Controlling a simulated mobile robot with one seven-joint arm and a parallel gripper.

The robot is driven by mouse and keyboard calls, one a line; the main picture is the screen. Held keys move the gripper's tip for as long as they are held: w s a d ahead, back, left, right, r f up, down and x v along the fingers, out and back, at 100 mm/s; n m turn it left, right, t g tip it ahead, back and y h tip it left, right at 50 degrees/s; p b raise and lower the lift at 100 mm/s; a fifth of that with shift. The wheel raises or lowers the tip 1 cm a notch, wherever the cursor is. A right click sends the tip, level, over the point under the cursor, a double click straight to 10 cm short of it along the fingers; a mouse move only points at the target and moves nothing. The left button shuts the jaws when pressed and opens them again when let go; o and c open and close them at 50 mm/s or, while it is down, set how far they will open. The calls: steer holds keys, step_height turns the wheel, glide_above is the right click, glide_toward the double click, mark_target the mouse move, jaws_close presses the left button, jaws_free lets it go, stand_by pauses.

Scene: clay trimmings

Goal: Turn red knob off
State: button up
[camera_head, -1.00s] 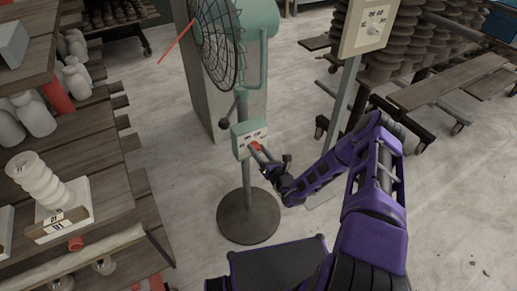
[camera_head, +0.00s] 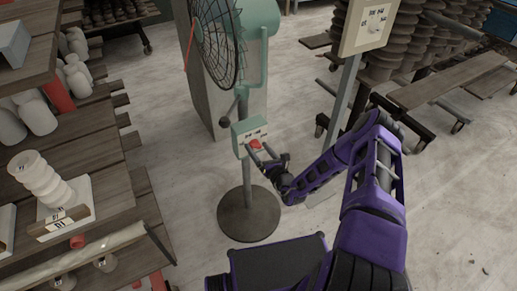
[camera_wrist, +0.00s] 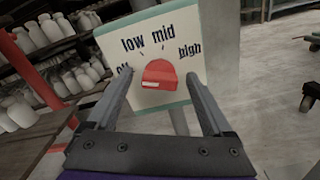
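The red knob (camera_wrist: 160,80) sits on a cream panel with a green edge, the control box (camera_wrist: 125,28), in the wrist view. Labels "low", "mid" and "high" show around it; the "off" label at the left is partly hidden by a finger. A white mark shows on the knob's lower left. My gripper (camera_wrist: 158,75) is open, with one finger on each side of the knob and gaps visible between. In the head view the knob (camera_head: 255,144) is on the front of the control box on the fan's stand, with my gripper (camera_head: 259,151) at it.
The caged fan (camera_head: 215,40) stands above the box, with a red ribbon (camera_head: 190,45) at its front. Its round base (camera_head: 248,214) is on the floor. Wooden shelves (camera_head: 115,155) with pottery are at left.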

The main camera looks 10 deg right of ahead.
steer(key=p+v, duration=0.1)
steer(key=v, duration=1.6)
steer(key=shift+s, duration=0.2)
